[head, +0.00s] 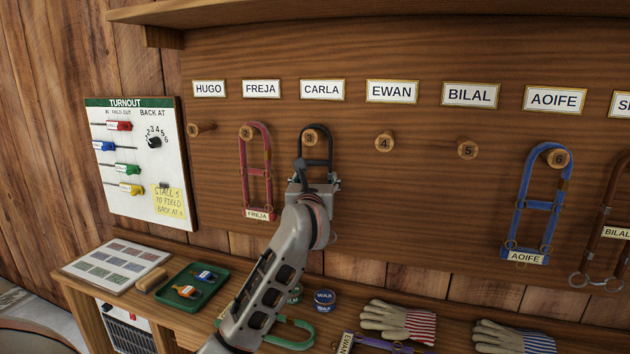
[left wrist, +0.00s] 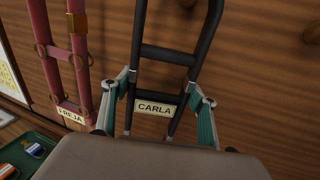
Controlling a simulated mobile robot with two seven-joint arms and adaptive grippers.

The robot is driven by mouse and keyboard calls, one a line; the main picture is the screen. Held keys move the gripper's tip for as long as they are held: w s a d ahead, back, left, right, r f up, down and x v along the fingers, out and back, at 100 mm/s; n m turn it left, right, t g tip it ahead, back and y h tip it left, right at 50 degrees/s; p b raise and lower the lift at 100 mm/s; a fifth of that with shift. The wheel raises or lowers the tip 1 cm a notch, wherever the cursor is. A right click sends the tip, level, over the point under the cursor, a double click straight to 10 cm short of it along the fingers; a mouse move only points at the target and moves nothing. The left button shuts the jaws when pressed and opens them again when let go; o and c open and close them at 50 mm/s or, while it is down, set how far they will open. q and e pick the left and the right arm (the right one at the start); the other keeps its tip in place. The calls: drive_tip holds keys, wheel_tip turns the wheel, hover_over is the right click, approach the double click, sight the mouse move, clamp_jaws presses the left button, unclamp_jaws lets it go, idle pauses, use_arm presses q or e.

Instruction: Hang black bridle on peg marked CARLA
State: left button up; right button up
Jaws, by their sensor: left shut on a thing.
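The black bridle (head: 329,140) is at the peg numbered 3 (head: 310,138), under the CARLA plate (head: 322,89). Its top loop shows around the peg's end; I cannot tell whether it rests on the peg. My left gripper (head: 314,182) is shut on the bridle's lower part, hiding much of it in the head view. In the left wrist view the black bridle (left wrist: 168,56) hangs upright between the fingers (left wrist: 163,88), with its CARLA tag (left wrist: 155,108) low between them. My right gripper is not in view.
A red FREJA bridle (head: 245,165) hangs close left on peg 2. Peg 4 (head: 384,141) and peg 5 (head: 467,149) are bare. A blue AOIFE bridle (head: 524,205) hangs on peg 6. The bench below holds a green tray (head: 217,273), wax tin (head: 325,300) and gloves (head: 398,321).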

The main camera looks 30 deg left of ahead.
use_arm(q)
drive_tip(key=shift+r, duration=0.15)
drive_tip(key=o, duration=1.7)
drive_tip(key=shift+f, duration=0.2)
drive_tip(key=v, duration=1.2)
drive_tip(key=shift+d+r, duration=0.1)
